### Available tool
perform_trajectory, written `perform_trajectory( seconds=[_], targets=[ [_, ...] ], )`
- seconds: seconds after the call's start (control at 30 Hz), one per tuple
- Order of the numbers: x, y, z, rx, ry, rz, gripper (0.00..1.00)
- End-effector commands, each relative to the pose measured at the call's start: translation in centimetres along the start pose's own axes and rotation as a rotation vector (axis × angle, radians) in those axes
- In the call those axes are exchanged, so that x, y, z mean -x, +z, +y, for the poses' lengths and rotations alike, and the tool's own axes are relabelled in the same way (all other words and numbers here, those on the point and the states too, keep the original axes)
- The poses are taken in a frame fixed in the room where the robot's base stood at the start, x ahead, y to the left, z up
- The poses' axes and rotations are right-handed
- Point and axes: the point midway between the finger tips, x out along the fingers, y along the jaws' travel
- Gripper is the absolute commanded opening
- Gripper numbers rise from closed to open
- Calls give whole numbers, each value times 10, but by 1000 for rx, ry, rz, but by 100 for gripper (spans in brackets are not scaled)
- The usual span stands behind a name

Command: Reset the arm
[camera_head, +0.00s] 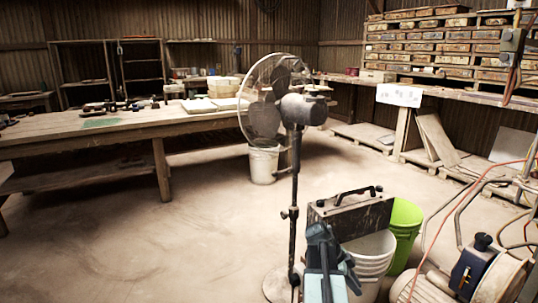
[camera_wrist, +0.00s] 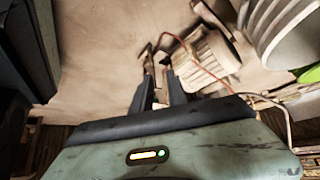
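My gripper (camera_wrist: 160,82) shows in the wrist view, with two dark fingers pointing up the picture from its grey-green body. There is a narrow gap between the fingers and nothing in it, so it is slightly open and empty. Beyond the fingertips, a ribbed motor (camera_wrist: 207,60) and a reddish cable lie over the floor; I see no contact with them. In the head view, my arm (camera_head: 325,272) is folded low at the bottom centre, and the fingers cannot be made out clearly there.
A pedestal fan (camera_head: 303,109), a dark case (camera_head: 350,215), a white bucket (camera_head: 369,258) and a green bucket (camera_head: 405,218) stand close to my arm. A motor (camera_head: 430,290) with hoses is at lower right. A long workbench (camera_head: 130,128) is behind. Floor at left is clear.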

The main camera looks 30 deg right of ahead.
Motion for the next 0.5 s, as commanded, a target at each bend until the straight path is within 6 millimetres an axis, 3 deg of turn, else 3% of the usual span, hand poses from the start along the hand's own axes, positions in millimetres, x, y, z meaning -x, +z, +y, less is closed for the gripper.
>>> perform_trajectory(
  seconds=[0.03,0.2,0.4,0.5],
  targets=[
    [38,30,3,86,-42,-22,19],
    [133,141,34,445,-171,-108,19],
    [225,251,112,964,-320,-200,19],
    [257,290,156,1232,-391,-239,19]
  ],
)
